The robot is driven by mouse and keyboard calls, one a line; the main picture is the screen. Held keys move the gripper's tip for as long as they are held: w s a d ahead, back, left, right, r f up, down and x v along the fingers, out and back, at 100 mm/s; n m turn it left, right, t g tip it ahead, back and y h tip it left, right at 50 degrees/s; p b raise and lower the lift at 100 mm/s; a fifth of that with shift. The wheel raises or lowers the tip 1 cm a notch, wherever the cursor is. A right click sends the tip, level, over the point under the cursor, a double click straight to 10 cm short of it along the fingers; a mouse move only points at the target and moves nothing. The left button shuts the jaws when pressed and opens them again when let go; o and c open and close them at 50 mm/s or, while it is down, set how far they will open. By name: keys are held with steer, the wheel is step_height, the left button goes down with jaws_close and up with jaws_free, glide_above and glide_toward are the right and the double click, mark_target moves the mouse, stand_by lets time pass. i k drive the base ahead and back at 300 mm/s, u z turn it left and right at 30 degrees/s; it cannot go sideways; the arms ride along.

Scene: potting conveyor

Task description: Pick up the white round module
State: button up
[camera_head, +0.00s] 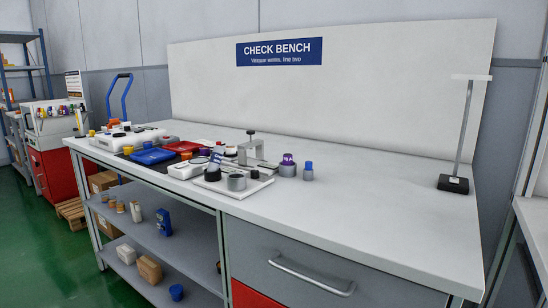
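I cannot single out a white round module for certain in the head view. Small parts are crowded on the left half of the white bench top (370,205), some hiding others. Among them are a white box-like unit (183,171), a grey cup-like cylinder (236,182) and a metal clamp-like fixture (250,148) on or beside a pale base plate (243,192). To their right stand a grey part with a purple top (288,166) and a smaller blue-capped part (308,171). My gripper is not in view.
A blue tray (152,155) and a red tray (183,146) lie farther left. A thin stand with a black base (453,184) is at the right. The bench's middle and right are otherwise clear. Lower shelves (190,250) and a drawer handle (312,278) are at the front.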

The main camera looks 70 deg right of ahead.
mark_target(231, 150)
steer(key=k, duration=1.2)
steer(key=z, duration=0.7)
steer(key=i, duration=1.65)
